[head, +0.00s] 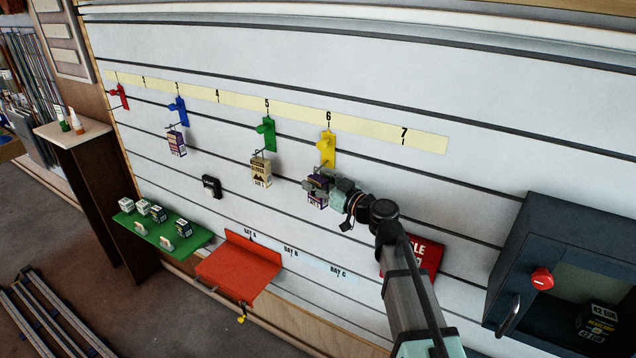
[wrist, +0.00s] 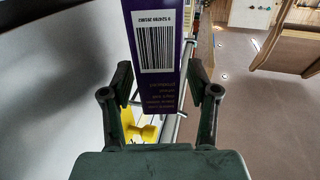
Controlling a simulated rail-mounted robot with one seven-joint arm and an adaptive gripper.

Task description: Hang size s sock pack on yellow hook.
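The yellow hook (head: 327,148) is on the slatted wall below the number 6. A dark purple sock pack (head: 317,194) is just below it, at my gripper (head: 324,188). I cannot tell whether the pack's hanger is on the prong. Its size mark is not readable.
A purple pack (head: 177,143) hangs under the blue hook (head: 179,110), and a cream pack (head: 261,172) under the green hook (head: 265,133). The red hook (head: 121,96) looks empty. Below are a green shelf (head: 187,245) with small boxes and a red shelf (head: 240,268). A dark cabinet (head: 505,255) stands right.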

